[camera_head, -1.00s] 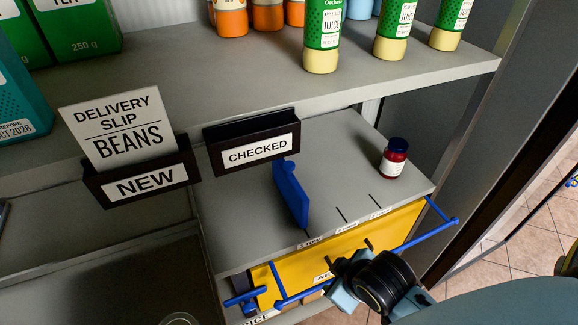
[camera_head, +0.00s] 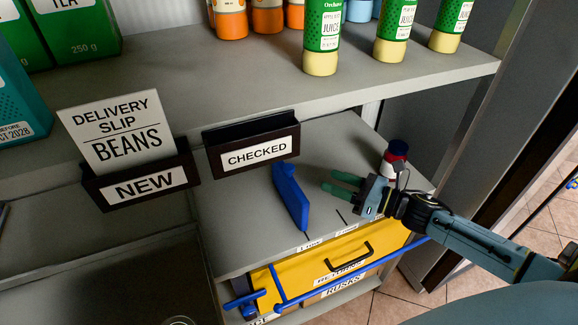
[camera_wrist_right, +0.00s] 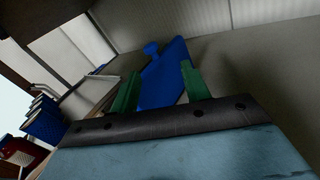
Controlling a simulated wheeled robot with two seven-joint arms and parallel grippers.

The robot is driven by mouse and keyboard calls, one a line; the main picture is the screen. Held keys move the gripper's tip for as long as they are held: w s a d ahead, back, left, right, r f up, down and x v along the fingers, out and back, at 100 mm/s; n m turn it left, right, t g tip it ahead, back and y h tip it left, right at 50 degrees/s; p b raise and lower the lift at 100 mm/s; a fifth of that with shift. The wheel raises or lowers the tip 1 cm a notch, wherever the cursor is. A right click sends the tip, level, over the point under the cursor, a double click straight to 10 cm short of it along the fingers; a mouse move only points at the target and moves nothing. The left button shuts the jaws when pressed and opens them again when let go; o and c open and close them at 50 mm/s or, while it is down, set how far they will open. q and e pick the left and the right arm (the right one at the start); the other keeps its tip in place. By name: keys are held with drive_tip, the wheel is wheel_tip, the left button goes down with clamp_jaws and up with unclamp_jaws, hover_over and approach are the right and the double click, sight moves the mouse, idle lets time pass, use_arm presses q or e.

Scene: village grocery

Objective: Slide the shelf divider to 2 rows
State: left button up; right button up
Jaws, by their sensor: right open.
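The blue shelf divider (camera_head: 291,197) stands upright on the grey lower shelf (camera_head: 235,210), at the mark nearest the left, labelled 1 row. More dark marks and small labels run to its right along the front edge. My right gripper (camera_head: 331,181) is open over the shelf, to the right of the divider and apart from it, fingers pointing left. In the right wrist view the divider (camera_wrist_right: 160,82) shows ahead, framed between the two green fingers (camera_wrist_right: 161,75). My left gripper is not in view.
Black holders (camera_head: 253,143) marked CHECKED and NEW hang from the upper shelf (camera_head: 300,85). A yellow drawer front (camera_head: 330,262) and blue rail (camera_head: 350,269) lie below.

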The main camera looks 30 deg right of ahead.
sight(290, 166)
drive_tip(key=w+a+n, duration=0.1)
drive_tip(key=w+a, duration=0.1)
drive_tip(key=w, duration=0.1)
drive_tip(key=w+a+n+g+y, duration=0.1)
drive_tip(key=w+a+n, duration=0.1)
drive_tip(key=w+a, duration=0.1)
drive_tip(key=w+a+r+n+y+p, duration=0.1)
drive_tip(key=w+a, duration=0.2)
drive_tip(key=shift+a, duration=0.15)
idle(0.4)
clamp_jaws()
drive_tip(key=shift+f, duration=0.1)
